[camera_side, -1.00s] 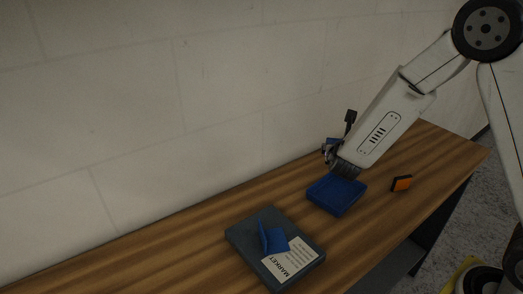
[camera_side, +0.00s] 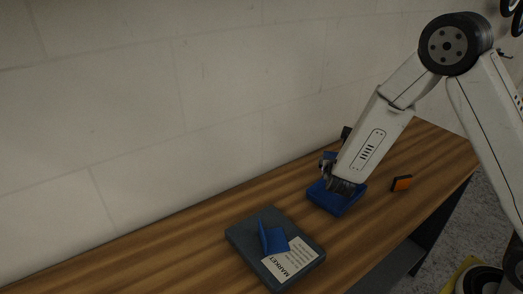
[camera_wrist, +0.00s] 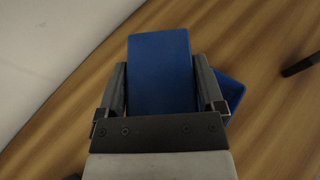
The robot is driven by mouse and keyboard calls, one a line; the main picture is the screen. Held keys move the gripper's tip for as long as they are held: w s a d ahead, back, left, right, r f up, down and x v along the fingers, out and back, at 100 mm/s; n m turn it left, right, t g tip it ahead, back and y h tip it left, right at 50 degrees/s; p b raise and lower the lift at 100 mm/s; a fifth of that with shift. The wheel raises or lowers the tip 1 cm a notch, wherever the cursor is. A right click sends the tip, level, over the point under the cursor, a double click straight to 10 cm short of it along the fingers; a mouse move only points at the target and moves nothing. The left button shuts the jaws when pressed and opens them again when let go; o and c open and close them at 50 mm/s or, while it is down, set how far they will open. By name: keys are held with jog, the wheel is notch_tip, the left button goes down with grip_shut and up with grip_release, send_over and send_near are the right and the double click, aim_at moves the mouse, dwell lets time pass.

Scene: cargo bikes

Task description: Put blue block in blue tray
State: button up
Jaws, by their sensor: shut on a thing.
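The blue block (camera_wrist: 160,65) lies between the two fingers of my gripper (camera_wrist: 160,88) in the wrist view, and the gripper is shut on it. The blue tray (camera_wrist: 232,88) shows partly behind the right finger there; the block and gripper hide the rest. In the side view the tray (camera_side: 347,203) sits on the wooden bench, and my gripper (camera_side: 332,178) is over its far left part. A blue patch (camera_side: 328,158) shows beside the gripper there, probably the held block. I cannot tell whether the block touches the tray.
A grey flat box (camera_side: 245,238) with a white MARKET label (camera_side: 291,260) and a blue folded piece (camera_side: 272,238) on top lies left of the tray. A small orange and black block (camera_side: 402,183) lies right of it. A wall runs behind the bench.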

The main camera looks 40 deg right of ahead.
jog(key=shift+f, duration=0.1)
jog(key=shift+f, duration=1.65)
jog(key=shift+f, duration=0.6)
jog(key=o, duration=1.1)
jog(key=shift+c, duration=0.2)
jog(key=shift+r, duration=0.2)
jog(key=shift+r, duration=0.5)
jog(key=v, duration=1.2)
